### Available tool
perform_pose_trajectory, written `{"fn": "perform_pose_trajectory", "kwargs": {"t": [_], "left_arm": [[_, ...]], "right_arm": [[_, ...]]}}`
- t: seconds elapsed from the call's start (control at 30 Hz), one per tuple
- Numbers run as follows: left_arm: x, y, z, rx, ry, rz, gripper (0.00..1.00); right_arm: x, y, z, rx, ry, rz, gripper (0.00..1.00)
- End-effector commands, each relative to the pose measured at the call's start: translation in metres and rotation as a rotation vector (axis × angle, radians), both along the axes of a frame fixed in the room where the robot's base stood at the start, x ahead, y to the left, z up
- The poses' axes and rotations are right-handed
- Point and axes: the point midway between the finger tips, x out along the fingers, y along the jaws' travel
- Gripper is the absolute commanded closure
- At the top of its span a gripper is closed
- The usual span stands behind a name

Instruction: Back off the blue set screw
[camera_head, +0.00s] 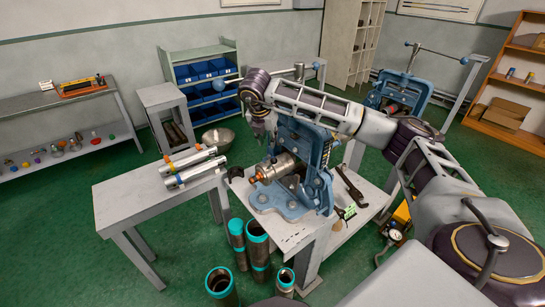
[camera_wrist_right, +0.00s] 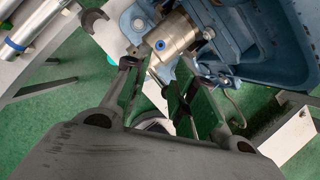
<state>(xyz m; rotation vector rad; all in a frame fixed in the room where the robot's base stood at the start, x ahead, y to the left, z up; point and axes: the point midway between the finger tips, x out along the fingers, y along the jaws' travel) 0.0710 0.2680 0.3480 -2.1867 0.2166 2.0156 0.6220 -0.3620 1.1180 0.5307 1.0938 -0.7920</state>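The blue set screw (camera_wrist_right: 160,45) shows as a small blue ring with a dark centre on a brass-and-silver cylindrical fitting (camera_wrist_right: 172,38) in the right wrist view. In the head view the fitting (camera_head: 284,163) sits in the blue pipe vise (camera_head: 318,160); the screw is too small to make out there. My right gripper (camera_head: 264,128) is above the vise, pointing down. In the wrist view its fingers (camera_wrist_right: 162,72) are spread, with nothing seen held between them, and the screw lies just beyond the tips. My left gripper is not in view.
A wrench (camera_head: 350,187) lies on the vise table's right side. Silver pipes with coloured bands (camera_head: 190,165) lie on the grey table (camera_head: 130,205) at left. Teal-ended pipes (camera_head: 257,245) stand on the floor in front. Another blue vise (camera_head: 405,85) stands behind at right.

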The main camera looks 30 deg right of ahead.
Motion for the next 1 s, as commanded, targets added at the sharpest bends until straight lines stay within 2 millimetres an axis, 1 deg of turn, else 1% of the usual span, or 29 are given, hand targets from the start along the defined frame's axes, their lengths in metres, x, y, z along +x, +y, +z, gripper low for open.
{"fn": "perform_pose_trajectory", "kwargs": {"t": [0.17, 0.3, 0.8, 1.0], "left_arm": [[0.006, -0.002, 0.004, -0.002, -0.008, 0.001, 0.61], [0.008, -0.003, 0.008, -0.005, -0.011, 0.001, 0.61], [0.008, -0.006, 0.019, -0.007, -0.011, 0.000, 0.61], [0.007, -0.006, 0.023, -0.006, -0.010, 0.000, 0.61]], "right_arm": [[0.003, -0.005, -0.015, -0.001, 0.003, 0.000, 0.74], [0.007, -0.010, -0.030, 0.000, 0.003, -0.001, 0.74], [0.023, -0.031, -0.091, -0.002, 0.004, -0.002, 0.74], [0.028, -0.036, -0.111, 0.000, 0.002, -0.001, 0.74]]}}
